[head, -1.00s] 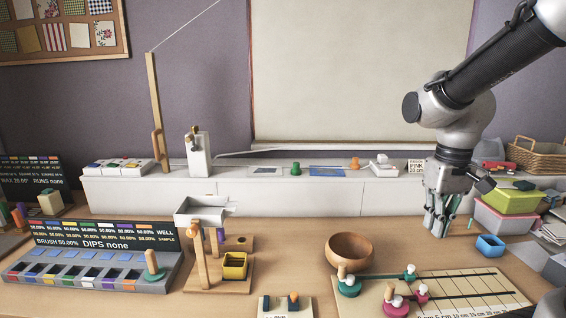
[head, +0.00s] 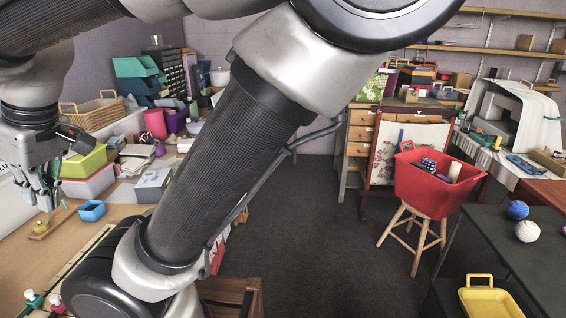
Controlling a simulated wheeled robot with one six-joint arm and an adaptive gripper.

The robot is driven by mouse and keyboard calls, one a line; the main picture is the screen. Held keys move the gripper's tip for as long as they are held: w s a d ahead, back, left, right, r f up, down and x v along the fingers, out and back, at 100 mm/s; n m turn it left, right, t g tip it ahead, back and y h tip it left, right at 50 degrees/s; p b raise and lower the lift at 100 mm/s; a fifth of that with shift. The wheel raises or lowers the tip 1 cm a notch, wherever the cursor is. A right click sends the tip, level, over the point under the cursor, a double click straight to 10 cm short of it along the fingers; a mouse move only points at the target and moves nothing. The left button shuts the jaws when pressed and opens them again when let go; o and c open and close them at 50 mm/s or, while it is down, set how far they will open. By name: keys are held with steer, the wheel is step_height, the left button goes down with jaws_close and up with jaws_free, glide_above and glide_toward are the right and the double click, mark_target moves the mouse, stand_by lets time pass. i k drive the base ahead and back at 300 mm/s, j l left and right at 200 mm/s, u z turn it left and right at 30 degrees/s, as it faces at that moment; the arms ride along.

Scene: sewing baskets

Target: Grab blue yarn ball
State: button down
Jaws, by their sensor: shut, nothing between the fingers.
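A blue yarn ball (head: 517,210) rests on the dark table (head: 490,235) at the right of the head view. A white yarn ball (head: 527,231) sits just in front of it, close beside it. My gripper (head: 40,200) hangs at the far left, over the wooden workbench, fingers pointing down. It is shut and empty, far from the blue ball. My own arm crosses the middle of the view and hides part of the room.
A red basket (head: 430,185) with sewing things stands on a wooden stool (head: 415,232) left of the dark table. A yellow tray (head: 489,298) is low at the front right. Dark floor (head: 320,215) is open between workbench and stool.

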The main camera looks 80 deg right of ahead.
mark_target(518, 210)
steer(key=z, duration=4.6)
steer(key=i+j+z, duration=0.1)
steer(key=i+j, duration=0.65)
steer(key=j, duration=0.25)
steer(key=i+j+z, duration=0.15)
steer(key=i+j, duration=0.25)
steer(key=j, duration=0.1)
